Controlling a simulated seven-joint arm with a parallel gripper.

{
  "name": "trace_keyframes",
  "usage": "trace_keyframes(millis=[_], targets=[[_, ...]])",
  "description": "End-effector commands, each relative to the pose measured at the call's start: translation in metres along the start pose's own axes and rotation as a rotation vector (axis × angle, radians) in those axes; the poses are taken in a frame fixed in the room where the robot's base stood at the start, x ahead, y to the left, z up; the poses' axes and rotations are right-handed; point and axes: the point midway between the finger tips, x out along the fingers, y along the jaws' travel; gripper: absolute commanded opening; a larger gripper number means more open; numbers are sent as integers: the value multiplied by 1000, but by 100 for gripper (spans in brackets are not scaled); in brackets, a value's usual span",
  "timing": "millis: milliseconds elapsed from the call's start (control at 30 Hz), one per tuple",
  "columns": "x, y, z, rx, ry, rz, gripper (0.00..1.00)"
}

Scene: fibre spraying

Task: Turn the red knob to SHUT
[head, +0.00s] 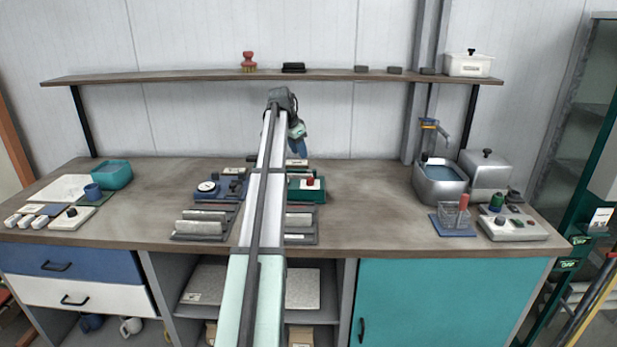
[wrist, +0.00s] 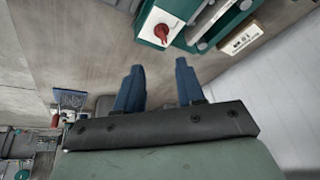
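The red knob (wrist: 161,33) sits on a white plate (wrist: 157,19) on a green box (wrist: 181,43), at the top middle of the wrist view. In the head view the red knob (head: 310,181) is small on the green box (head: 306,196), just right of my arm. My gripper (wrist: 159,64) is open, with two blue fingers apart and nothing between them. The knob lies beyond the fingertips, apart from them. In the head view my gripper (head: 299,146) hangs above the back of the bench. The plate's markings are too small to read.
My arm hides part of the bench middle. A dial unit (head: 207,187) stands left of the arm. A blue stand (head: 457,231) and a metal basin (head: 440,185) are at the right. A shelf (head: 200,76) runs above. The bench (head: 370,205) is clear right of the green box.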

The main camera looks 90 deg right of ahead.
Motion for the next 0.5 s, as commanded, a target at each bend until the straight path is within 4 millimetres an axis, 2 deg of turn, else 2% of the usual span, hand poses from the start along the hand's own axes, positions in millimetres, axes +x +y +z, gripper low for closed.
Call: trace_keyframes(millis=[100, 267, 500], targets=[[0, -2, -2, -104, 10, -8, 38], [2, -2, -2, -166, 10, -9, 38], [27, -2, -2, -170, 9, -8, 38]])
